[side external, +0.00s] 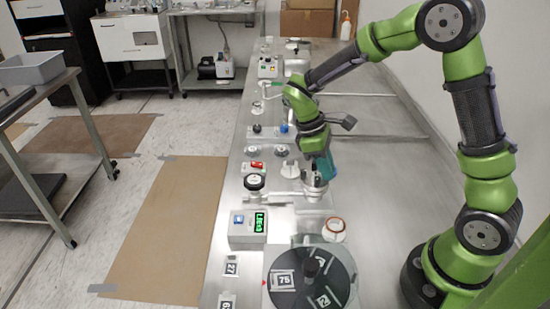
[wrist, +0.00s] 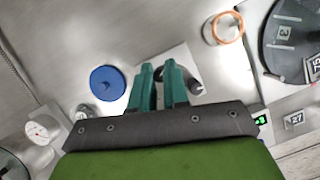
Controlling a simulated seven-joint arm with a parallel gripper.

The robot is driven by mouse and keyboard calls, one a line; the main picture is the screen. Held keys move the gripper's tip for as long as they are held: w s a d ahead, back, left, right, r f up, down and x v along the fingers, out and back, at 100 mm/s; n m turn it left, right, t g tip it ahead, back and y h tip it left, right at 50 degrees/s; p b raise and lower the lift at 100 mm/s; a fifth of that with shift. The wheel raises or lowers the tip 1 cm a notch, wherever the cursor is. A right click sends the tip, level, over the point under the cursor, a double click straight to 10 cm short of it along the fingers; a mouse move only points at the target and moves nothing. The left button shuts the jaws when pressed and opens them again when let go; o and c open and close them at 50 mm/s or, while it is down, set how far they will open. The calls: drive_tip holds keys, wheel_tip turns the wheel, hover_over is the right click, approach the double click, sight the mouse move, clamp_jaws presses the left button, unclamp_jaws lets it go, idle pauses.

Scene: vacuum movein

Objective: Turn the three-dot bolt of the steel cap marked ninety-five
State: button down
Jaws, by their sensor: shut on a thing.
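My gripper (side external: 317,173), with teal fingers, points down at a round steel cap (side external: 315,188) with dark upright bolts on the bench. In the wrist view the fingers (wrist: 160,68) are close together over a pale square plate (wrist: 181,52). They are shut on a bolt, which they mostly hide. A dark bolt (wrist: 195,88) shows just right of the fingers. The dot marks and the number ninety-five cannot be read in either view.
A jar with a copper rim (side external: 334,229) stands near the cap. A dark round plate with number tags (side external: 312,290) lies in front. A grey box with a green display (side external: 248,229) and a black-topped knob (side external: 254,182) are at left. A blue disc (wrist: 107,83) lies beside the fingers.

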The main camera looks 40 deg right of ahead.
drive_tip(key=n, duration=0.2)
drive_tip(key=n+t+h, duration=0.1)
drive_tip(key=n, duration=0.2)
drive_tip(key=shift+s+a+n+t, duration=0.1)
drive_tip(key=shift+a+n+t, duration=0.05)
drive_tip(key=shift+n+t, duration=0.15)
drive_tip(key=n+t, duration=0.1)
drive_tip(key=n, duration=0.1)
drive_tip(key=n+h, duration=0.1)
drive_tip(key=n, duration=0.2)
drive_tip(key=shift+s+t, duration=0.1)
drive_tip(key=shift+t, duration=0.3)
drive_tip(key=shift+n, duration=0.3)
drive_tip(key=c, duration=1.4)
unclamp_jaws()
drive_tip(key=s+v, duration=0.1)
drive_tip(key=v, duration=1.6)
drive_tip(key=shift+w+a, duration=0.2)
drive_tip(key=shift+w, duration=0.15)
